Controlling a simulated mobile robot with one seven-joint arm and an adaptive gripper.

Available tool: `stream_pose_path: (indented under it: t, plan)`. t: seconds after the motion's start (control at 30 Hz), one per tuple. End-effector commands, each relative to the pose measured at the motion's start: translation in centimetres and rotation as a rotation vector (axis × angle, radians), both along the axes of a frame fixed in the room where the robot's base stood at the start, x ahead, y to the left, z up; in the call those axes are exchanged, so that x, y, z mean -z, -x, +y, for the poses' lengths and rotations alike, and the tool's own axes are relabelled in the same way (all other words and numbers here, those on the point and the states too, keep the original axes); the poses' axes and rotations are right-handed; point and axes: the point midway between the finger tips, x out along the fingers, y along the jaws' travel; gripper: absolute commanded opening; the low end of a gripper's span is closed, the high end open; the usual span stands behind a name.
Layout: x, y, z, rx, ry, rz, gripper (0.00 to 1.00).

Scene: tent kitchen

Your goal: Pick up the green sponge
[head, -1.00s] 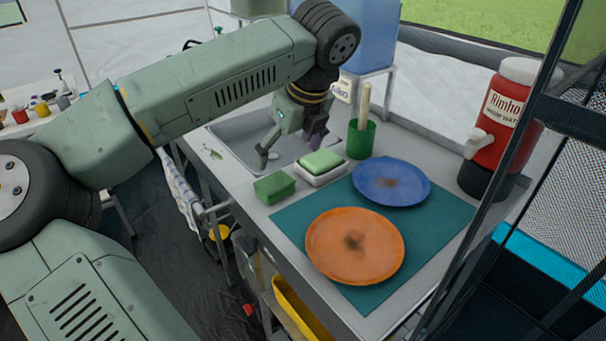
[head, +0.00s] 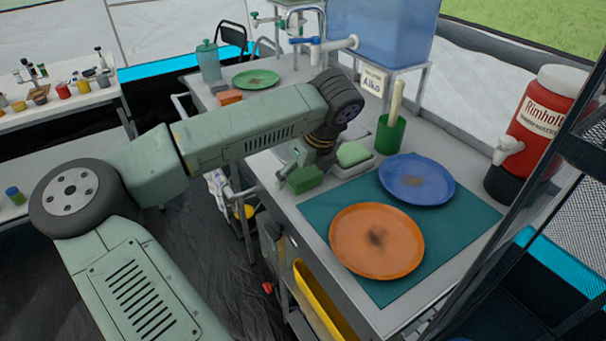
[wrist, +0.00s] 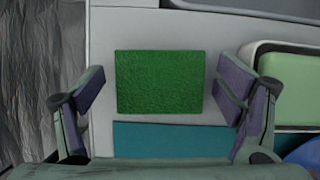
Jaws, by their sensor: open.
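The green sponge (head: 306,180) is a dark green block on the grey counter, left of the pale green bar. In the wrist view the sponge (wrist: 160,82) lies flat between my two fingers, with a gap on each side. My gripper (wrist: 160,92) is open and points down over it, one finger to the left and one to the right, touching neither side. In the head view my gripper (head: 304,166) is at the sponge and partly hides it. I cannot tell exactly how far the fingertips are above the counter.
A pale green bar (head: 353,153) sits in a white dish (wrist: 260,85) close to my right finger. A teal mat (head: 318,219) with an orange plate (head: 377,240) and a blue plate (head: 416,180) is at the front. A green cup (head: 390,135) stands behind. The counter edge is near on the left.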

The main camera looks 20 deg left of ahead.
Motion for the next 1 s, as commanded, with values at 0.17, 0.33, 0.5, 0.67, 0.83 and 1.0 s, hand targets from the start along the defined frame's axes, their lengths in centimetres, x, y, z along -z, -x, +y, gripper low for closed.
stream_pose_path:
  t: [0.17, 0.33, 0.5, 0.67, 0.83, 1.0]
  plan:
    - [0.01, 0.00, 0.00, 0.000, 0.000, 0.000, 0.83]
    - [-0.01, 0.00, 0.00, 0.000, 0.000, 0.000, 0.72]
    - [-0.02, 0.00, -0.01, 0.000, 0.000, 0.000, 0.60]
    - [-0.03, 0.01, -0.01, 0.000, 0.000, 0.000, 0.50]
    - [-0.03, 0.01, -0.01, 0.000, 0.000, 0.000, 0.48]
    - [-0.21, -0.01, 0.02, 0.000, -0.001, -0.001, 0.48]
